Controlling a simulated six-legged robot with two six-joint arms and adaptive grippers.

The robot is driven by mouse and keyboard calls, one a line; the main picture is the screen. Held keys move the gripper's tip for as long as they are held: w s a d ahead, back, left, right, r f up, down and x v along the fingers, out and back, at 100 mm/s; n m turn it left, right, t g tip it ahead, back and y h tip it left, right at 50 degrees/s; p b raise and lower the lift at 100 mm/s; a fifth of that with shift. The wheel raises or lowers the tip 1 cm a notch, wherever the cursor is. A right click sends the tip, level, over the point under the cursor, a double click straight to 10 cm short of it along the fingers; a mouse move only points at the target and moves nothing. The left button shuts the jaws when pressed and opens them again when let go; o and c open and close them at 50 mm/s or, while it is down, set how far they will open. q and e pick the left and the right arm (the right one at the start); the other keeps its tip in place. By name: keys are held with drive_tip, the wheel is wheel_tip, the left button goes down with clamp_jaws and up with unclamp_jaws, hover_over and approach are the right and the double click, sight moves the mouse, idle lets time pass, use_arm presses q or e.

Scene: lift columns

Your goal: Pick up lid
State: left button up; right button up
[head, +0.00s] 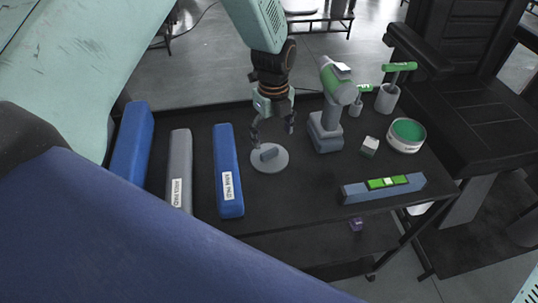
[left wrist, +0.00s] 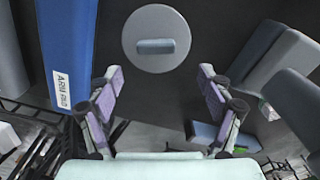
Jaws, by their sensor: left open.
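The lid is a round grey disc (head: 269,159) with a blue-grey bar handle on top, lying flat on the dark table. It also shows in the left wrist view (left wrist: 155,58), at the top centre and beyond the fingertips. My left gripper (head: 272,130) hangs just above and behind the lid in the head view. My right gripper does not show.
Blue and grey arm pads (head: 228,165) lie left of the lid. A grey-green device (head: 325,130) stands close on its right. A green-topped round tub (head: 406,135), a small block (head: 370,146) and a blue-grey bar with green inserts (head: 384,188) sit further right. Bare table lies in front.

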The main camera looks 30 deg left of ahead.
sight(270, 151)
use_arm(q)
drive_tip(key=shift+s+d+f, duration=0.1)
drive_tip(key=shift+s+f, duration=0.15)
drive_tip(key=shift+f, duration=0.6)
drive_tip(key=f, duration=0.2)
drive_tip(key=a+f, duration=0.1)
drive_tip(key=f, duration=0.1)
drive_tip(key=shift+w+a+f, duration=0.1)
drive_tip(key=shift+w+f, duration=0.1)
drive_tip(key=shift+f, duration=0.05)
drive_tip(key=shift+a+f, duration=0.1)
drive_tip(key=shift+f, duration=0.05)
drive_tip(key=shift+s+d+r, duration=0.1)
drive_tip(key=shift+d+r, duration=0.1)
drive_tip(key=shift+d, duration=0.1)
drive_tip(key=shift+c, duration=1.1)
drive_tip(key=shift+a+f, duration=0.15)
drive_tip(key=shift+a, duration=0.1)
drive_tip(key=c, duration=0.4)
drive_tip(key=shift+d, duration=0.25)
drive_tip(key=c, duration=0.7)
drive_tip(key=shift+a, duration=0.1)
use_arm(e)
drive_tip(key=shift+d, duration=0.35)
